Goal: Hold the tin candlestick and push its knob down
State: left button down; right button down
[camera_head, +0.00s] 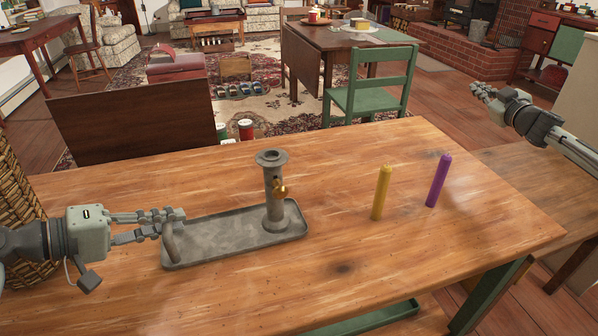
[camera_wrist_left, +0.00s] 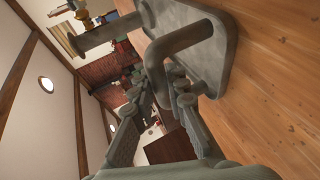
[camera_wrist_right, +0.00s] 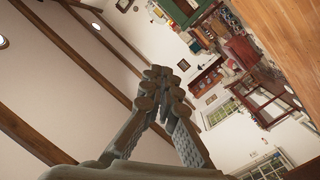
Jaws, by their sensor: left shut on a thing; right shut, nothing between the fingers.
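The grey tin candlestick (camera_head: 274,195) stands upright at the right end of its long tray (camera_head: 235,238) on the wooden table. My left gripper (camera_head: 176,219) is shut on the handle at the tray's left end. In the left wrist view the curved handle (camera_wrist_left: 188,37) passes between the fingertips (camera_wrist_left: 178,82), and the tube lies beyond it. My right gripper (camera_head: 480,90) is shut and empty, far off at the upper right, beyond the table's right side; it also shows in the right wrist view (camera_wrist_right: 162,75).
A yellow candle (camera_head: 381,193) and a purple candle (camera_head: 438,181) stand upright to the right of the tray. The table (camera_head: 400,262) is clear between tray and candles. A green chair (camera_head: 380,88) is behind the table, and a wicker basket (camera_head: 18,205) is at the left.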

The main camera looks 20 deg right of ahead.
jog(key=w+a+r+n+t+y, duration=0.1)
jog(key=a+r+n+y, duration=0.3)
jog(key=a, duration=0.3)
jog(key=w+a+r+n+t+y, duration=0.1)
jog(key=w+a+r+n+y, duration=0.2)
jog(key=a+n, duration=0.4)
jog(key=s+a+r+n+g+y, duration=0.2)
jog(key=a+n+g+y, duration=0.15)
jog(key=a+n, duration=0.3)
jog(key=s+a+r+n+g+y, duration=0.2)
jog(key=a+n+y, duration=0.25)
jog(key=a, duration=0.35)
jog(key=s+a+r+n+g+y, duration=0.2)
jog(key=s+a+n+y, duration=0.1)
jog(key=a+n, duration=0.35)
jog(key=s+a+n+g, duration=0.7)
jog(key=a+n, duration=0.3)
jog(key=n, duration=0.1)
jog(key=s+a+f+n+g+h, duration=0.1)
jog(key=s+f+n+g+h, duration=0.3)
jog(key=s+n, duration=0.5)
jog(key=shift+f+n+g+h, duration=0.3)
jog(key=shift+n+g+h, duration=0.15)
jog(key=shift+n+h, duration=0.5)
jog(key=shift+s+a, duration=0.1)
